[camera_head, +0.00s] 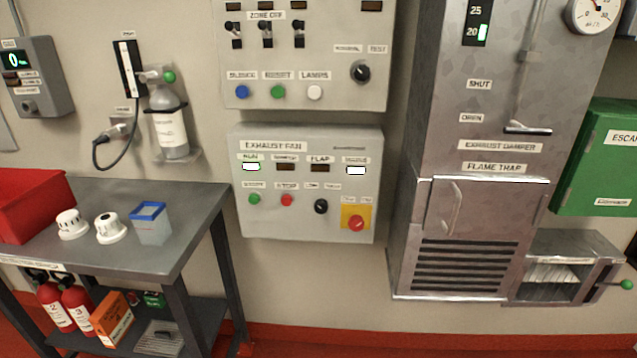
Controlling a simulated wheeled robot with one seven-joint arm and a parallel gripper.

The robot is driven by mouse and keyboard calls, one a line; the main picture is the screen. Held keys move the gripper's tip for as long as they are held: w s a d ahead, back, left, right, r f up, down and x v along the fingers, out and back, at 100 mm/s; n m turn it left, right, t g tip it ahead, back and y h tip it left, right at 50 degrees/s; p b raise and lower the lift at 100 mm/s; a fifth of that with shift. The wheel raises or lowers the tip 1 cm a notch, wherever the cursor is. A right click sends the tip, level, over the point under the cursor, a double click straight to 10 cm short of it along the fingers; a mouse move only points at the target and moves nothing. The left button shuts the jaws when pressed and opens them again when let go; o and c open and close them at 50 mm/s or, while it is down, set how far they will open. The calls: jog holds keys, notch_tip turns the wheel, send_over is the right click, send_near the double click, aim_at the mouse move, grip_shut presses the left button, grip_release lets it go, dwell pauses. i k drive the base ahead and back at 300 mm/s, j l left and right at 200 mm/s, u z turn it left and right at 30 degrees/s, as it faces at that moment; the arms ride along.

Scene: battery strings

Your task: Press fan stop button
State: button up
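The exhaust fan panel (308,220) is a pale grey box on the wall in the middle of the head view. Its red stop button (287,200) is small and round, just right of the green start button (254,199). A black knob (321,206) sits to the right of the stop button. A larger red button on a yellow plate (356,215) is at the panel's lower right. The RUN window (251,167) is lit white, and so is another window (356,170) at the upper right. My gripper is not in this view.
A grey table (190,215) stands at the left with a red bin (32,203), white detectors (110,228) and a blue-rimmed container (151,225). Above the fan panel is another panel (310,95). A metal duct cabinet (485,190) stands right. The wall before the fan panel looks clear.

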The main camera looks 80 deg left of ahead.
aim_at(285, 200)
jog(key=u, duration=2.55)
